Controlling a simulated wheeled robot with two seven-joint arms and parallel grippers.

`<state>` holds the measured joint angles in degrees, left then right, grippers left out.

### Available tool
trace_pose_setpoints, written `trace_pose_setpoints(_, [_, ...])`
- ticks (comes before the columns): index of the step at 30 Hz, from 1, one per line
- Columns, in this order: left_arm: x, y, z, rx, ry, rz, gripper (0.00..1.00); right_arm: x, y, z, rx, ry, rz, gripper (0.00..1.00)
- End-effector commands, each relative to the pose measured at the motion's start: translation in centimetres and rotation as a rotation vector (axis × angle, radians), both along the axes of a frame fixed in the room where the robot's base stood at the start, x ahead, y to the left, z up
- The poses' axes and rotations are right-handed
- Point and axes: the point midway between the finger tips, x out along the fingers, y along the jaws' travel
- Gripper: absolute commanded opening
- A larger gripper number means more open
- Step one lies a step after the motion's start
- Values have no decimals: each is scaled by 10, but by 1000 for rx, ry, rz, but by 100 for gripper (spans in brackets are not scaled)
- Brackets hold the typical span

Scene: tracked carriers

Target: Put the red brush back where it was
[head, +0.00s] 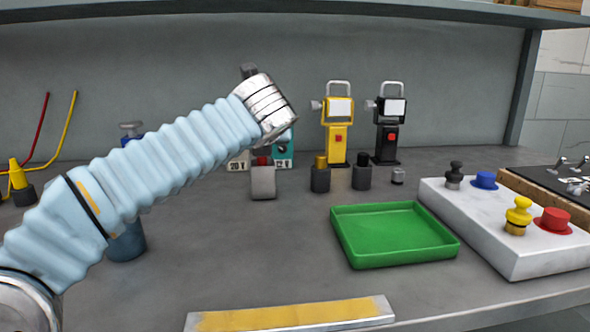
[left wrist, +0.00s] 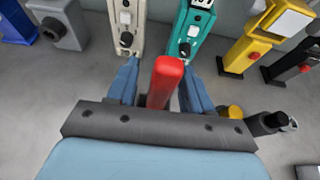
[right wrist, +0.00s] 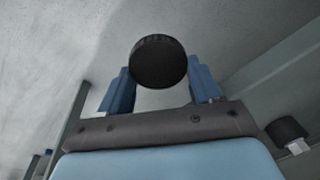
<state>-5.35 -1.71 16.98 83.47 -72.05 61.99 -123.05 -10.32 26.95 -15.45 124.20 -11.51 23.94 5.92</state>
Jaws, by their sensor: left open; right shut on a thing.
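The red brush (left wrist: 165,82) stands between the fingers of my left gripper (left wrist: 160,62) in the left wrist view. The fingers are open, one on each side of it, with gaps visible. In the head view, a red top (head: 262,160) shows above a grey block (head: 263,184) just below my left wrist; the left fingers are hidden there. I cannot tell how the brush's lower end sits. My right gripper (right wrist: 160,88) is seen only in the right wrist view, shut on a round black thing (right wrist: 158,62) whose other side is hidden.
A white supply box (left wrist: 126,25) and a teal one (left wrist: 190,28) stand behind the brush. A yellow device (head: 338,135) and a black device (head: 388,135) stand further right. A green tray (head: 395,258) and a white button panel (head: 490,245) are at the right.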

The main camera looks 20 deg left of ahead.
Motion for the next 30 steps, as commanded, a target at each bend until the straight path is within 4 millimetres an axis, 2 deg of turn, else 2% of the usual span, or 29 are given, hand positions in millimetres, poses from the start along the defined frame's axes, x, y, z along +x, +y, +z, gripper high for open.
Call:
trace_pose_setpoints(1, [-11,-8,10,1,-7,-6,51,0,0,4,0,-1,1,31])
trace_pose_setpoints(6, [-42,-33,23,1,-5,-6,51,0,1,9,0,-1,2,31])
trace_pose_setpoints(13, [-76,-55,39,0,-5,-4,51,0,1,13,0,-1,2,31])
trace_pose_setpoints(18, [-86,-61,43,0,-4,-2,51,0,1,14,0,-1,2,31])
trace_pose_setpoints(30, [-87,-61,43,0,-2,-3,51,0,1,14,0,-1,2,31])
